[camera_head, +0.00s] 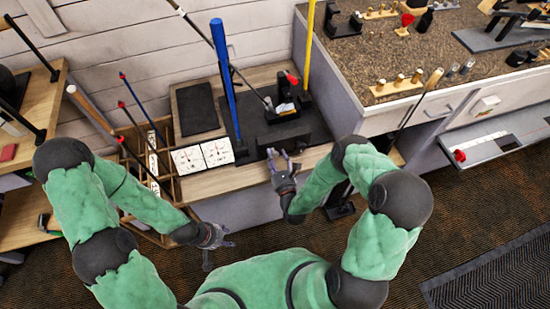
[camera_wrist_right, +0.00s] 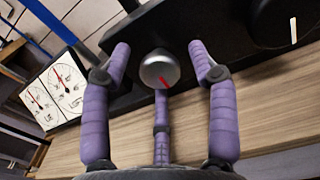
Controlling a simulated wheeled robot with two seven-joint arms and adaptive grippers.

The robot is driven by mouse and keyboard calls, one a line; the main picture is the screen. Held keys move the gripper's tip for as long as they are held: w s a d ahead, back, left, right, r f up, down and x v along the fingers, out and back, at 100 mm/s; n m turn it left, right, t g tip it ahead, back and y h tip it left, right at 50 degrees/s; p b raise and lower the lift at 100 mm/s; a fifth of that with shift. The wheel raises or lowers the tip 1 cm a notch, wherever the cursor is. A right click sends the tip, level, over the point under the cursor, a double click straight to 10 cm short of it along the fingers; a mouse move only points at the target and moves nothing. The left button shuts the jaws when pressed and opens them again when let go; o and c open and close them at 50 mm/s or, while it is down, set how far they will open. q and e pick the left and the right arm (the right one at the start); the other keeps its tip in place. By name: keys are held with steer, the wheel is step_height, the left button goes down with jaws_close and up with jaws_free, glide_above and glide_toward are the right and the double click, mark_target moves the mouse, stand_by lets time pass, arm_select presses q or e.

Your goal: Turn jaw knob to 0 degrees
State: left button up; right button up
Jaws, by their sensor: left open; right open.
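In the right wrist view a round silver knob (camera_wrist_right: 158,70) with a red mark sits on the front of a black fixture (camera_wrist_right: 190,35). The red mark points down and slightly right. My right gripper (camera_wrist_right: 158,48) is open, with purple fingers on both sides of the knob and one below it; contact cannot be told. In the head view my right gripper (camera_head: 282,163) is at the front edge of the bench fixture (camera_head: 293,130), where the knob is hard to make out. My left gripper (camera_head: 213,240) is open and empty, low in front of the bench.
A larger black knob (camera_wrist_right: 285,20) with a white line is at the upper right of the right wrist view. Two white dial gauges (camera_head: 203,156) stand left of the fixture. A wooden rack (camera_head: 150,165) holds several clubs at the left. A cluttered counter (camera_head: 430,50) stands at the right.

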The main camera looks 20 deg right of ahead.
steer(key=c, duration=1.1)
steer(key=shift+c, duration=0.2)
